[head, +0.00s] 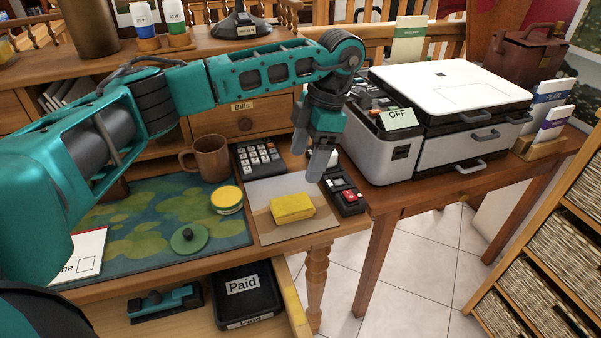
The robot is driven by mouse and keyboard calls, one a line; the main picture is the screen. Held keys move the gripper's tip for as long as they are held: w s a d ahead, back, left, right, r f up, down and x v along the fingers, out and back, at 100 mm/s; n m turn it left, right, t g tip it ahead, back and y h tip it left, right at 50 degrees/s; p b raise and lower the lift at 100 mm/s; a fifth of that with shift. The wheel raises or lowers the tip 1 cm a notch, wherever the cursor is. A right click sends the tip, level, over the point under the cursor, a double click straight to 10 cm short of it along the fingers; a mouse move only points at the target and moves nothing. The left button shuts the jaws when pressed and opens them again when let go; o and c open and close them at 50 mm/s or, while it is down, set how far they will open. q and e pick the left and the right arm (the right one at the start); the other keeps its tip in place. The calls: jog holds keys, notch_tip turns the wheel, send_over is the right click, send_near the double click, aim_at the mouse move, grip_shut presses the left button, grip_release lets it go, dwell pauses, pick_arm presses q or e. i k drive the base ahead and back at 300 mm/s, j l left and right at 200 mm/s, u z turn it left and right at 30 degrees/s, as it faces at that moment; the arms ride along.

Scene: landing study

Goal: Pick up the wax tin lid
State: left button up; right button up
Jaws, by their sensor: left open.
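The wax tin lid (188,239) is a round green disc with a small dark knob on top. It lies flat on the blue-green lily-pad desk mat (130,205), near the mat's front edge. An open tin of yellow wax (227,199) stands just behind it to the right. My left gripper (318,163) points down over the right part of the desk, well to the right of the lid and apart from it. Its jaws are open, and I see nothing between them. My right gripper is not in view.
A yellow block (292,208) lies on a grey-tan sheet (262,192). A brown mug (210,157), calculator (257,157) and small black device with red buttons (345,190) stand nearby. A white printer (445,90) is at right. An open drawer below holds a "Paid" tray (247,298).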

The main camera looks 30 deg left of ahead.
aim_at(190, 239)
jog(key=k, duration=1)
